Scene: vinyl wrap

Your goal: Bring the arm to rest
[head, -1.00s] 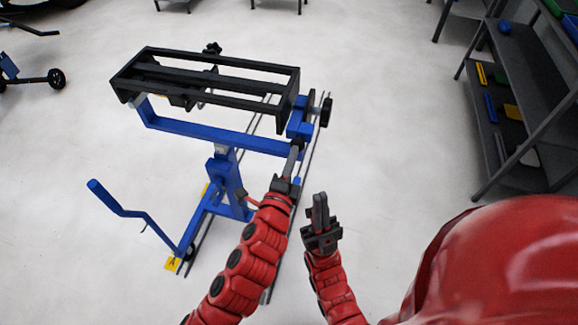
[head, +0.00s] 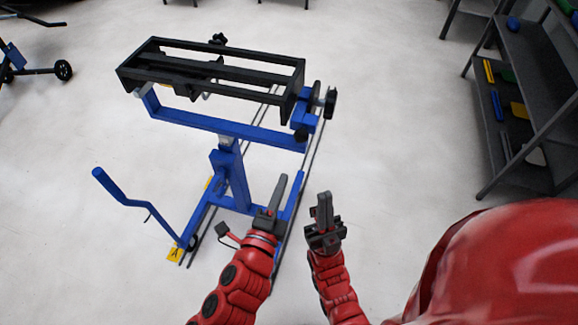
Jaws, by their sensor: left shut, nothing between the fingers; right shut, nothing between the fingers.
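My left gripper (head: 279,190), on the red arm further to the left, is shut and empty. In the picture it lies in front of the blue stand's lower frame and below the stand's right end. My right gripper (head: 323,206) is shut and empty, pointing up the picture, just right of the left one and apart from it. The blue stand (head: 222,126) carries a black rectangular frame (head: 296,95) on top. A black knob (head: 330,103) sits at its right end.
A blue crank-shaped bar (head: 121,205) sticks out at the stand's lower left. A dark shelf (head: 535,128) with coloured items stands at the right. A red glossy surface (head: 480,265) fills the lower right. Pale floor (head: 400,110) is open between stand and shelf.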

